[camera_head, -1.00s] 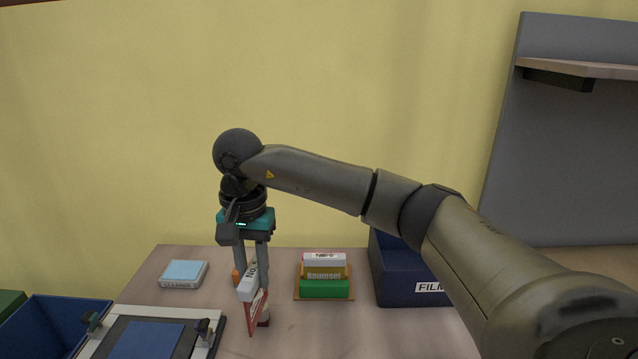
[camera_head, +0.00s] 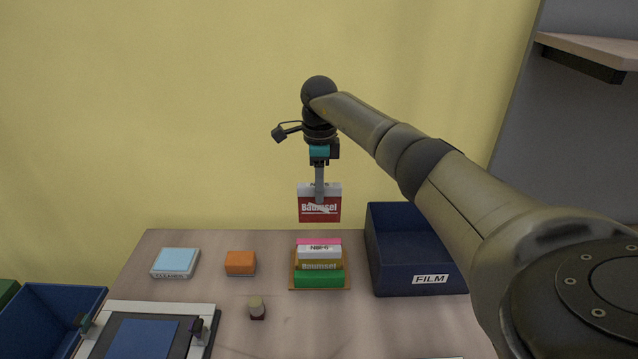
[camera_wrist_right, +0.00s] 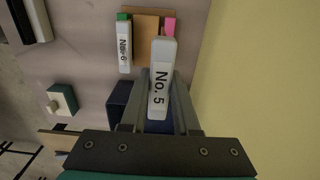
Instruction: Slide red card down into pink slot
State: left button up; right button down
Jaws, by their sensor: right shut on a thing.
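The red card (camera_head: 320,214), with a white top strip, hangs upright in my right gripper (camera_head: 319,200), its face turned to the head camera. The gripper is shut on its top. In the right wrist view its white top edge reads "No. 5" (camera_wrist_right: 159,82). The card is above the slotted rack (camera_head: 293,287), apart from it. The pink slot (camera_head: 319,241) is the rear strip of the rack, and also shows in the right wrist view (camera_wrist_right: 168,27). A yellow card (camera_head: 321,265) with a white top stands in front of pink, behind the green strip (camera_head: 319,280).
A blue FILM box (camera_head: 397,278) stands right of the rack. A lightbox (camera_head: 207,313) and blue bin (camera_head: 101,297) lie front left.

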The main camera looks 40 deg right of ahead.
aim_at(319, 211)
jog(key=shift+r+p, duration=0.1)
jog(key=shift+p, duration=0.25)
jog(key=shift+f+b, duration=2.25)
jog(key=shift+f, duration=1.4)
jog(key=shift+p, duration=0.3)
jog(key=shift+f+b, duration=2)
jog(key=shift+f, duration=0.65)
jog(key=c, duration=0.6)
grip_release()
jog(key=shift+r, duration=0.1)
